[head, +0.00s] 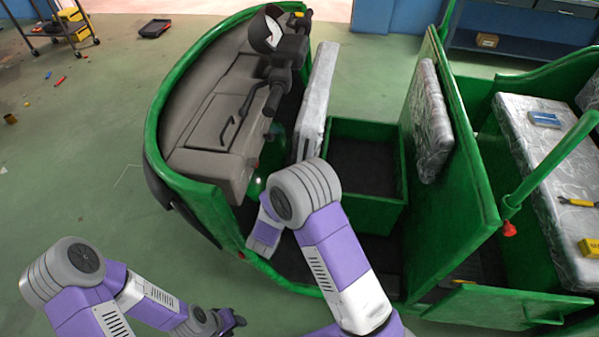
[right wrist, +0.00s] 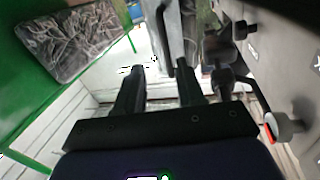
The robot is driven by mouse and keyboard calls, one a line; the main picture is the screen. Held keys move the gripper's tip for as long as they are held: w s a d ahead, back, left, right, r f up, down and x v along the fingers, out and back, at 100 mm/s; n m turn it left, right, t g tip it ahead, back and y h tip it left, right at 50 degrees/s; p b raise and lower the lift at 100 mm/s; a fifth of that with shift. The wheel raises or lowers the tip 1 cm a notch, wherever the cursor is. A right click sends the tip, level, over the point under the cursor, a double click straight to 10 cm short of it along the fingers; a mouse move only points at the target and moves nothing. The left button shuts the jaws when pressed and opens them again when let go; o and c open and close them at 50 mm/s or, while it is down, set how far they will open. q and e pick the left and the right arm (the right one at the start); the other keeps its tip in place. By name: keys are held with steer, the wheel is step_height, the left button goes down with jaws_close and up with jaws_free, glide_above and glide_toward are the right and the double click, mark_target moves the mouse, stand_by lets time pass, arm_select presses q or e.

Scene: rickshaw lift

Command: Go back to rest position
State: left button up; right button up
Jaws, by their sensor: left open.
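The green rickshaw (head: 160,110) fills the middle and right of the head view, with a grey front panel, dark handlebars (head: 285,55) and an open seat box (head: 365,215). My left gripper (head: 238,321) is low in the head view, outside the rickshaw, over the floor, open and empty. My right arm reaches over the rickshaw's near side; its gripper is hidden in the head view. In the right wrist view, my right gripper (right wrist: 160,88) has its dark fingers apart, with nothing clearly seen between them. A dark lever and the pale front panel lie close beyond and to the right.
A seat cushion (head: 315,100) stands tilted upright beside the seat box. Rear seats (head: 535,165) hold a few small items. A tool cart (head: 65,25) and a black tray (head: 155,28) are at the back left. The green floor at left is mostly clear.

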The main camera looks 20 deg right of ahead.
steer(key=shift+s+a, duration=0.15)
steer(key=shift+f, duration=0.1)
stand_by(0.3)
steer(key=s+a+f+n+g+y, duration=0.1)
steer(key=s+f+n+g+y, duration=0.25)
steer(key=f, duration=0.55)
steer(key=s+a+f+n+g+y, duration=0.15)
steer(key=s+f+y, duration=0.25)
steer(key=f+y, duration=0.45)
steer(key=s+a+f+n+g+y, duration=0.1)
steer(key=s+a+f+g+y, duration=0.1)
steer(key=s, duration=0.7)
steer(key=s+a+f+n+g+y, duration=0.1)
steer(key=s+a+f+g+y, duration=0.1)
steer(key=s, duration=0.8)
steer(key=a+f+g, duration=0.1)
steer(key=a+g, duration=0.1)
steer(key=g, duration=0.1)
steer(key=shift+a+f+g, duration=0.15)
steer(key=shift+f+g, duration=0.25)
